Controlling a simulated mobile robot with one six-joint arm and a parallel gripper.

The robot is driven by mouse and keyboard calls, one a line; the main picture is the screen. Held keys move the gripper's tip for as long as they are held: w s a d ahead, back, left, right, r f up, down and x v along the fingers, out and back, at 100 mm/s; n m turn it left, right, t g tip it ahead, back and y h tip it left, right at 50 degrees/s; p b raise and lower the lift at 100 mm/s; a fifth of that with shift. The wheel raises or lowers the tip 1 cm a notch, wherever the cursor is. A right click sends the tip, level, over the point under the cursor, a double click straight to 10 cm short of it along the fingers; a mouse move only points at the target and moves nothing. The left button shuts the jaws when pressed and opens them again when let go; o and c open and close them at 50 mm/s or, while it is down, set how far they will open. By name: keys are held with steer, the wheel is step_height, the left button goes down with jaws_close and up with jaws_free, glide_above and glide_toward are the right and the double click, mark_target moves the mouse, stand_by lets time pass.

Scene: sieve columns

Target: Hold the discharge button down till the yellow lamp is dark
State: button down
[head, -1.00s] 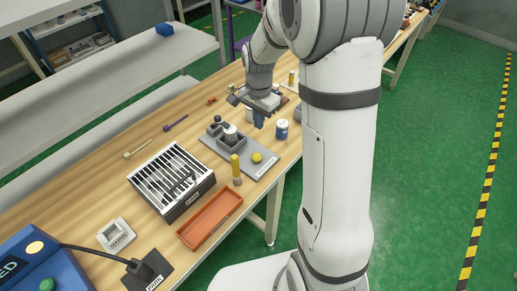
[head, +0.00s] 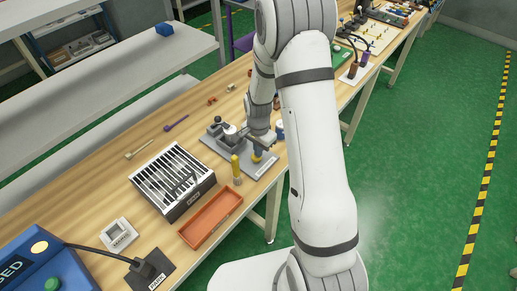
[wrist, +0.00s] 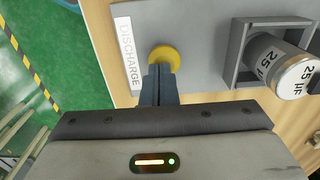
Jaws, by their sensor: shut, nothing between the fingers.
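The yellow discharge button (head: 257,157) is on a grey base plate (head: 270,168). It also shows in the wrist view (wrist: 165,57), beside a white "DISCHARGE" label (wrist: 128,54). My gripper (head: 259,149) is shut and empty, pointing down at the button. In the wrist view its fingertips (wrist: 159,70) overlap the button's near edge; I cannot tell whether the button is pressed in. A blue box (head: 22,270), with lettering ending in "GED", stands at lower left. Its round yellow lamp (head: 39,247) looks bright.
A capacitor marked 25 µF (wrist: 293,78) sits in a grey holder (wrist: 240,50) on the plate. A yellow-topped post (head: 236,168) stands close to the button. A slotted rack (head: 172,180) and orange tray (head: 211,218) are to the left.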

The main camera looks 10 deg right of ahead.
step_height(320, 180, down, 2)
steer(key=shift+f+b, duration=0.1)
steer(key=shift+b, duration=1.05)
steer(key=shift+s, duration=0.4)
steer(key=shift+s+f, duration=0.1)
steer(key=shift+f, duration=0.05)
step_height(320, 180, up, 16)
steer(key=w+p, duration=0.1)
steer(key=shift+f, duration=0.25)
stand_by(0.4)
stand_by(0.6)
